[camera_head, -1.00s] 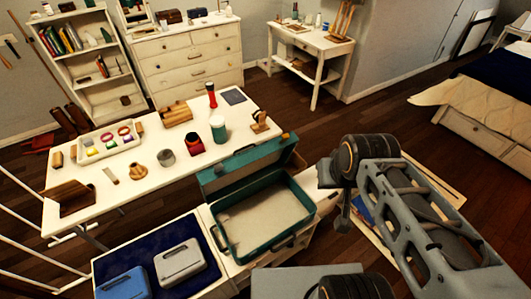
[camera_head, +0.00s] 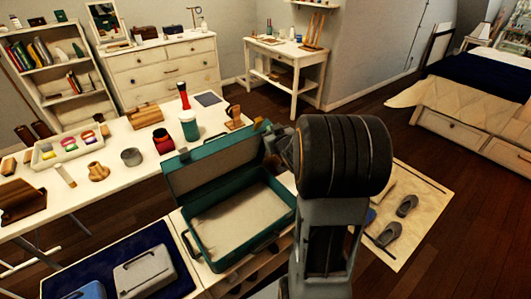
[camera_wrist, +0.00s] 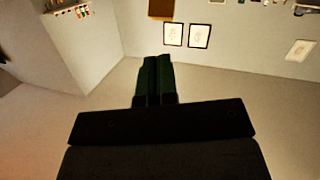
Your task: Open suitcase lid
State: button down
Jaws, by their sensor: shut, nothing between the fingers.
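The teal suitcase (camera_head: 245,240) stands with its lid (camera_head: 215,162) raised and leaning back at its far side. Its pale inside is exposed and looks empty. My arm rises at the right of the suitcase in the head view, and its wide dark joint stands close to the lid's right end. I cannot tell there whether the arm touches the lid. My gripper (camera_wrist: 153,75) shows in the wrist view with its dark green fingers together and nothing between them. The suitcase is not visible in the wrist view.
A white table (camera_head: 110,205) behind the suitcase holds a tray, cups and a red bottle (camera_head: 183,96). Grey and blue cases lie on a dark blue cloth (camera_head: 60,275) at left. A mat (camera_head: 425,235) with slippers lies on the floor at right.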

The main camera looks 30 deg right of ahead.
jog(key=d+f+t+y+b, duration=0.2)
jog(key=d+f+t+b, duration=0.1)
jog(key=f, duration=0.5)
jog(key=n+t+y+b, duration=0.1)
jog(key=t+y+b, duration=0.1)
jog(key=y+b, duration=0.15)
send_near(263, 131)
jog(key=shift+t, duration=0.3)
jog(key=x, duration=0.7)
jog(key=shift+w+a+f+p, duration=0.1)
jog(key=shift+w+f+p, duration=0.1)
jog(key=shift+w+p, duration=0.15)
